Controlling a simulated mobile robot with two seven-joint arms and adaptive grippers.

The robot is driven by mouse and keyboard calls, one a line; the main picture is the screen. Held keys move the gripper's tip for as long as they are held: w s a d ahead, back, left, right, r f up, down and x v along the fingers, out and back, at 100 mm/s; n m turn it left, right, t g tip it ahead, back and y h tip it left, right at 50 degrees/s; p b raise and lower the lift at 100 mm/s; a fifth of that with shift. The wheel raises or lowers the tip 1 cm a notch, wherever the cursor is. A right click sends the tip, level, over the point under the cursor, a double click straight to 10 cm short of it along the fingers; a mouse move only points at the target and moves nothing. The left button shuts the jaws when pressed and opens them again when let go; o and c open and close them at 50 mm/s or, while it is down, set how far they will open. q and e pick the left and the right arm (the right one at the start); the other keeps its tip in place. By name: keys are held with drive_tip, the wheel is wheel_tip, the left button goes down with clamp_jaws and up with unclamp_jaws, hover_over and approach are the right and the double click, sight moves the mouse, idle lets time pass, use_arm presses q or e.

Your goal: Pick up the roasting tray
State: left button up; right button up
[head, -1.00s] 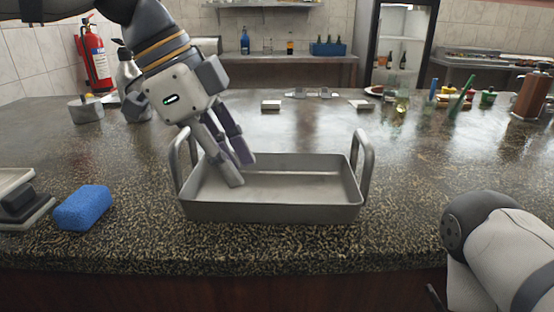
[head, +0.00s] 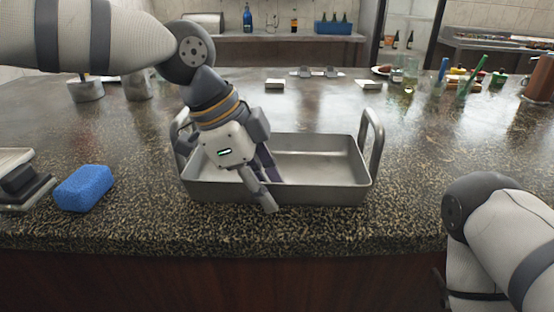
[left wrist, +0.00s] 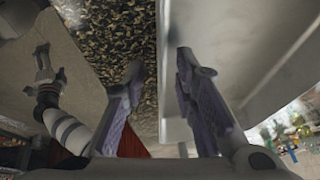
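The roasting tray (head: 320,187) is a shallow grey metal pan with an upright loop handle at each end, standing on the counter near its front edge. Its right handle (head: 374,140) is clear; the left handle (head: 178,135) is partly hidden behind my left gripper (head: 270,188). That gripper is open, pointing down over the tray's front wall left of the middle. One finger is outside the wall, the other inside. In the left wrist view the tray's wall (left wrist: 176,95) shows between the purple-padded fingers (left wrist: 160,75). My right gripper (left wrist: 44,68) shows small there, its fingers unclear.
A blue sponge (head: 84,188) and a dark-and-grey appliance (head: 22,185) lie left of the tray. Bottles and utensils (head: 465,80) stand at the back right. The counter right of the tray is free.

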use_arm(q)
clamp_jaws()
drive_tip(key=shift+r, duration=0.2)
